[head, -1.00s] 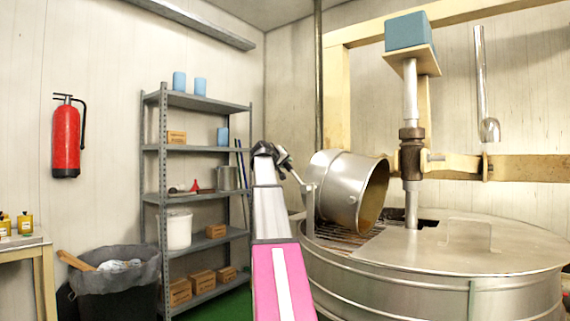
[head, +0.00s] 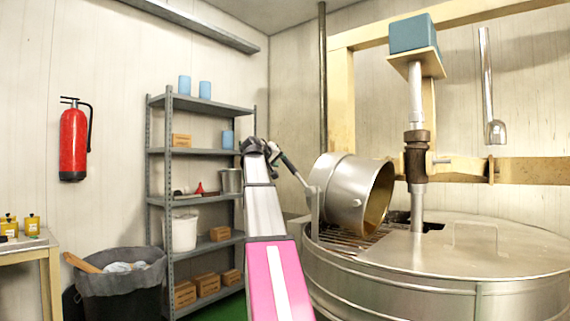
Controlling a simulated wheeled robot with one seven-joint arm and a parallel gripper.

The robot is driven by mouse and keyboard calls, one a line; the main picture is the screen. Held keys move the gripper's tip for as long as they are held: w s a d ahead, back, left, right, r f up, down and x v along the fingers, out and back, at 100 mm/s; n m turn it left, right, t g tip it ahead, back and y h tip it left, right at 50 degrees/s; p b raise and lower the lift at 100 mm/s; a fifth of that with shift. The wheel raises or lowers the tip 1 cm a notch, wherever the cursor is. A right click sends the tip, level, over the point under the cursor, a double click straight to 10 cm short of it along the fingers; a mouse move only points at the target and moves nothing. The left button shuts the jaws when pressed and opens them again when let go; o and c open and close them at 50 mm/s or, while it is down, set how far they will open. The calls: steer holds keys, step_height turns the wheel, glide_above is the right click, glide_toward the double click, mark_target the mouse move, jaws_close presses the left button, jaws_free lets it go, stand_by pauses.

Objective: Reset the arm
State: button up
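My arm, with a pink and white lower link, reaches up in the middle of the head view. Its dark wrist folds over to the right, towards a tilted steel pot. My gripper (head: 302,184) seems to be the pale tip at the end of the wrist, close to the pot's left side. The fingers are too small to make out, and I cannot tell whether they touch the pot. The steel pot (head: 338,188) lies tipped on its side with its mouth to the right, over a grate on the large kettle.
The large round steel kettle (head: 400,292) with a flat lid fills the right. A grey shelf (head: 200,151) with boxes and blue containers stands behind my arm. A dark bin (head: 118,290), a side table (head: 28,245) and a fire extinguisher (head: 73,145) are at left.

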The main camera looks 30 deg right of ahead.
steer(key=shift+v, duration=0.9)
steer(key=a+f+n+g+y, duration=0.1)
steer(key=a+f+y, duration=0.3)
steer(key=f, duration=1.1)
steer(key=a+f+n+y, duration=0.1)
steer(key=a+f, duration=0.6)
steer(key=f, duration=0.9)
steer(key=a+f+n+g+y, duration=0.1)
steer(key=a+f+y, duration=0.3)
steer(key=f, duration=1.1)
steer(key=s+a+f+g+y, duration=0.1)
steer(key=s+a+f, duration=0.5)
steer(key=f, duration=0.4)
steer(key=s+a+f+g+y, duration=0.2)
steer(key=s+a+f, duration=0.5)
steer(key=s+f, duration=0.2)
steer(key=s+a+f+n+g+y, duration=0.1)
steer(key=s+a+f, duration=0.5)
steer(key=f, duration=0.6)
steer(key=shift+s+a+f+g+y, duration=0.3)
steer(key=shift+s+a+g+y, duration=0.1)
steer(key=shift+s, duration=0.7)
steer(key=shift+d, duration=0.15)
